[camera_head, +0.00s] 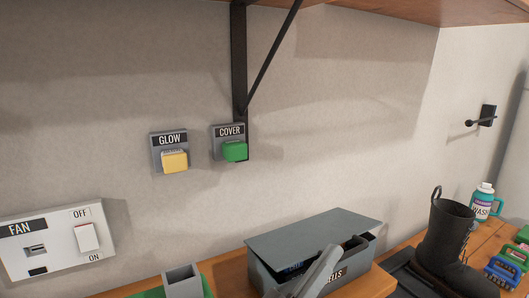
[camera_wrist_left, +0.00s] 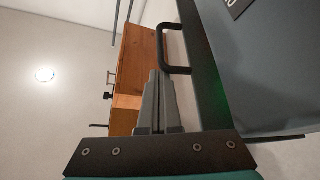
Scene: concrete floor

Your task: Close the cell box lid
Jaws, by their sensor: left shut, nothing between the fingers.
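The cell box (camera_head: 350,275) is a grey box on the wooden bench, with a label ending in "ELLS" on its front. Its flat grey lid (camera_head: 312,233) is tilted up, leaving a dark gap at the front with a blue item inside. My left gripper (camera_head: 325,256) is shut and empty in front of the box, hiding part of its front and label. In the left wrist view, the shut fingers (camera_wrist_left: 158,78) point towards a black handle (camera_wrist_left: 164,48) beside a broad grey surface (camera_wrist_left: 262,75). I cannot tell whether they touch it. My right gripper is not in view.
A black boot (camera_head: 443,235) stands right of the box, with a wash bottle (camera_head: 483,202) behind it. A grey open holder (camera_head: 183,282) stands left. The wall carries a fan switch (camera_head: 88,238), a yellow glow button (camera_head: 174,162) and a green cover button (camera_head: 235,151).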

